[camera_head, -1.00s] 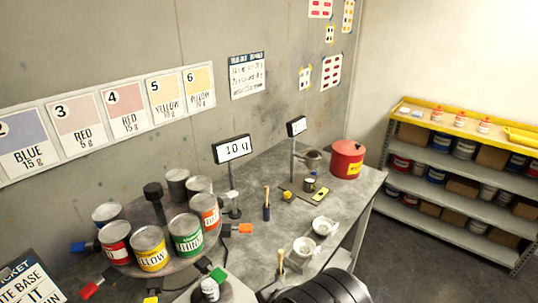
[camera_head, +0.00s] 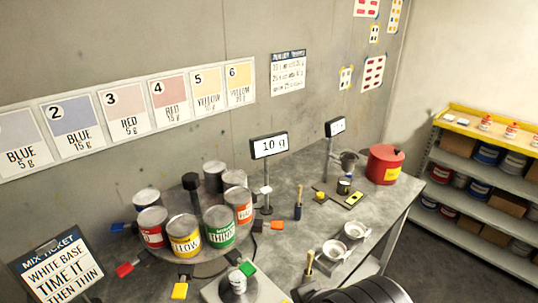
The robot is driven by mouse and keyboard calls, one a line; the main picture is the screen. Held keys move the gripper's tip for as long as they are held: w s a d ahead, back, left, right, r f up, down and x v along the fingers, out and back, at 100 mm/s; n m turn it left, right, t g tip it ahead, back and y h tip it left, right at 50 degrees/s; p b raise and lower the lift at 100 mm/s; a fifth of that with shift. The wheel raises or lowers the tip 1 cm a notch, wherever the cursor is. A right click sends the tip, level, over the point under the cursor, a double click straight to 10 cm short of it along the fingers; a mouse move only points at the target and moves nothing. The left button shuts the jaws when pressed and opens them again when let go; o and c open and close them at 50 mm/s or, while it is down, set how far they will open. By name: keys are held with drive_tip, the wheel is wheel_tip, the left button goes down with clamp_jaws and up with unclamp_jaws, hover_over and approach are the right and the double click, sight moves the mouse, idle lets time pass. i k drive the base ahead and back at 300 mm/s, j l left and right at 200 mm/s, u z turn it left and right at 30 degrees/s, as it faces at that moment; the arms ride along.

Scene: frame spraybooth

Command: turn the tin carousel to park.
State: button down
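The tin carousel (camera_head: 150,248) is a round grey turntable on the bench at lower centre-left. A dark post with a black knob (camera_head: 191,182) rises from its middle. Several tins stand on it, including a red-labelled tin (camera_head: 152,229), a yellow tin (camera_head: 185,236), a green THINNER tin (camera_head: 220,229) and an orange-red tin (camera_head: 240,206). I cannot make out a park mark. My gripper is not in view; a black rounded part of my arm shows at bottom centre-right.
A display reading 10 g (camera_head: 269,146) stands behind the carousel. Right on the bench are a brush (camera_head: 298,205), white bowls (camera_head: 352,231) and a red can (camera_head: 385,165). A mix ticket board (camera_head: 58,268) is at lower left. Shelves (camera_head: 480,170) stand far right.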

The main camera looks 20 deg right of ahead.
sight(198, 203)
drive_tip(key=l+u, duration=0.15)
drive_tip(key=u, duration=0.25)
drive_tip(key=l+u, duration=0.15)
drive_tip(key=u, duration=0.2)
drive_tip(key=l+u, duration=0.2)
drive_tip(key=u, duration=0.2)
drive_tip(key=l+u, duration=0.15)
drive_tip(key=u, duration=0.2)
